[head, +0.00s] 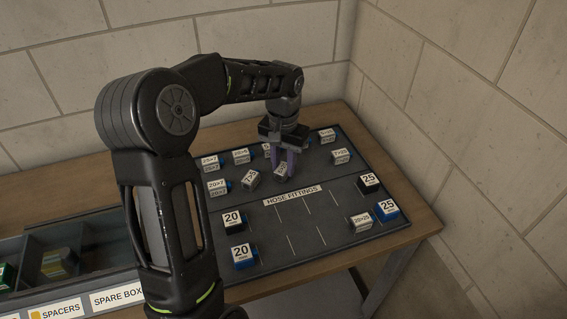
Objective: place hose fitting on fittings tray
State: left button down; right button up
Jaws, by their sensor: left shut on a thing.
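My left gripper (283,166) points down over the dark fittings tray (330,175), its purple fingers shut on a small grey hose fitting with a white label (281,173). The label is too small to read surely. I cannot tell whether this fitting touches the tray. Another grey labelled fitting (251,178) sits tilted just left of it. The tray's front half has a "HOSE FITTINGS" strip (291,195) and thin white slot lines. A grey fitting marked 20×25 (361,222) lies at the front right. My right gripper is out of view.
Blocks marked 20 (233,222) and 25 (369,182) stand along the left and right sides. Several small labelled fittings (240,156) line the back. The slots between are clear. A divided box (65,262) is at left; stone walls (450,80) rise behind.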

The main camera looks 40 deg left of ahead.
aim_at(284, 166)
pick_arm(q)
jog(key=shift+f, duration=0.2)
jog(key=c, duration=1.1)
grip_release()
jog(key=shift+c, duration=0.2)
jog(key=shift+r, duration=0.15)
notch_tip(284, 166, up, 12)
